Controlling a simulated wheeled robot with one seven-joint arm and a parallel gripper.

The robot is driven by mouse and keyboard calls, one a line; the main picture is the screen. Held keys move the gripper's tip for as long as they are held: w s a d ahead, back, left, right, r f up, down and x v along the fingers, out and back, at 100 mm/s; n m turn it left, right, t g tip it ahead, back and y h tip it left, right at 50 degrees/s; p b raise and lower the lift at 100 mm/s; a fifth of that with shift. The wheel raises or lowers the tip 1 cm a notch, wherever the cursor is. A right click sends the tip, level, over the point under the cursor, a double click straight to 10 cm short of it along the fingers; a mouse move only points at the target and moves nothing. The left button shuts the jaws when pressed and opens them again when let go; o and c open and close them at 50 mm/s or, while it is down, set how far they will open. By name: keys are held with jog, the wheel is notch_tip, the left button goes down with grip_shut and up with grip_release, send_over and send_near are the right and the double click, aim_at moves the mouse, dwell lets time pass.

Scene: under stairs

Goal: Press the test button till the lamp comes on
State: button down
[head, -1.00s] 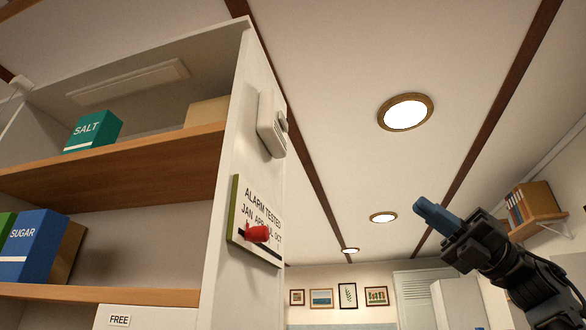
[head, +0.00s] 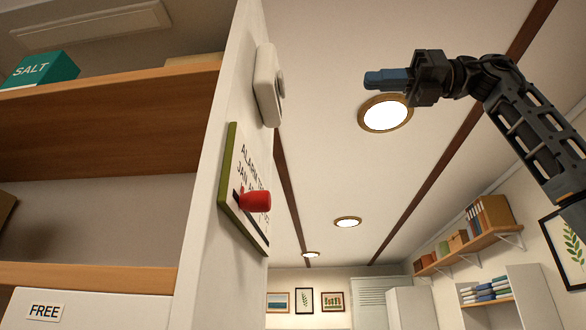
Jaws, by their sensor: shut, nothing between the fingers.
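A white wall device (head: 268,86) with a rounded grey part on its face is fixed high on the side panel of the shelf unit, seen edge-on. I cannot make out a separate test button or a lit lamp on it. Below it hangs a sign (head: 243,172) reading "ALARM TESTED", with a red knob-like piece (head: 255,201) sticking out from it. My gripper (head: 372,80) has blue fingers, is shut and empty, and points left. It is apart from the device, to its right in the picture and at about the same height.
The shelf unit's side panel (head: 207,240) stands at left, with a salt box (head: 40,70) on its upper shelf. Round ceiling lights (head: 385,113) shine overhead. A wall shelf (head: 470,249) with boxes is at far right. The space between gripper and panel looks clear.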

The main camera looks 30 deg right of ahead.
jog(key=shift+a+r, duration=0.25)
jog(key=shift+r, duration=0.05)
jog(key=p, duration=0.3)
send_near(282, 85)
jog(key=w+a+r, duration=0.2)
jog(key=w+a, duration=0.3)
jog(key=shift+s+f, duration=0.15)
jog(key=shift+s, duration=0.05)
